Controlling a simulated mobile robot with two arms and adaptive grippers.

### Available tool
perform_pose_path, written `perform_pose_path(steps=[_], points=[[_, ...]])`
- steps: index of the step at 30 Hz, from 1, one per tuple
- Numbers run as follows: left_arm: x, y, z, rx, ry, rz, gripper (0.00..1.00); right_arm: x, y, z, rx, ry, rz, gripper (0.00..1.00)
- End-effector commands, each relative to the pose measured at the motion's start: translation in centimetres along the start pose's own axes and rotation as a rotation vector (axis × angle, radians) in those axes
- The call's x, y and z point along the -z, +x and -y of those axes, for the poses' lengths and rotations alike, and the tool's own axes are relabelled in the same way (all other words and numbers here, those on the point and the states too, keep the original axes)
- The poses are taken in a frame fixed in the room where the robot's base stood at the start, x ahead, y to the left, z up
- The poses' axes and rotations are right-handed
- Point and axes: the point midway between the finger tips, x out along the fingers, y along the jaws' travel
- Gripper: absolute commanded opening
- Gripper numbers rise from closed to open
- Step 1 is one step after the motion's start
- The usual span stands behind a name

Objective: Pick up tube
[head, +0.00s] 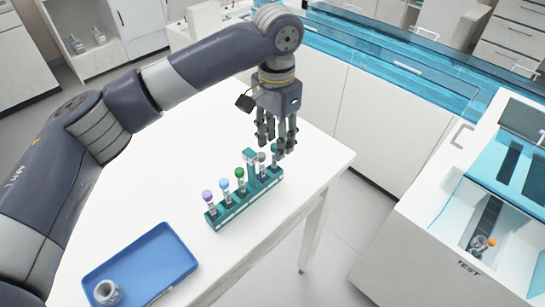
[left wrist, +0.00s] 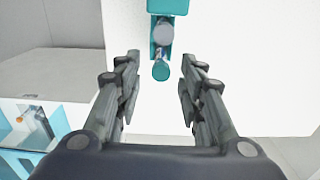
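A teal rack (head: 232,213) stands on the white table and holds a row of upright tubes. Their caps are purple (head: 207,195), light blue (head: 224,184), green (head: 240,173), grey (head: 261,157) and, at the far end, teal-green (head: 274,147). My left gripper (head: 273,150) points down over the far end of the rack. In the left wrist view its fingers (left wrist: 160,62) are spread apart, with a teal-capped tube (left wrist: 160,71) between them and touching neither. A grey-capped tube (left wrist: 163,35) stands just beyond it. My right gripper is in no view.
A blue tray (head: 150,262) with a grey round holder (head: 107,292) lies on the white table (head: 130,190). A machine marked TEST at right holds an orange-capped tube (head: 491,243). A teal-topped counter (head: 400,65) runs behind the table.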

Motion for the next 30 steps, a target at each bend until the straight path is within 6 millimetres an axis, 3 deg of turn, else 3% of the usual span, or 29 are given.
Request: perform_pose_path(steps=[8, 16, 24, 25, 30], points=[[-0.2, 2.3, 0.1, 0.0, -0.001, 0.002, 0.36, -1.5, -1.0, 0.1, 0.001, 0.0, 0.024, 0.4], [-0.3, 6.1, 0.2, 0.0, 0.001, 0.001, 0.36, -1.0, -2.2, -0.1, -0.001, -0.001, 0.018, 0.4], [-0.3, 6.7, 0.2, 0.001, 0.0, -0.001, 0.36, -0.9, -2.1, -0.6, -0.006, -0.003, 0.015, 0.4], [-0.3, 6.7, 0.2, 0.001, 0.0, -0.001, 0.34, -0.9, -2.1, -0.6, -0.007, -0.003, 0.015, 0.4], [-0.3, 6.7, 0.2, 0.001, 0.0, -0.001, 0.0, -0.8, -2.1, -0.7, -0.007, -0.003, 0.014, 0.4]])
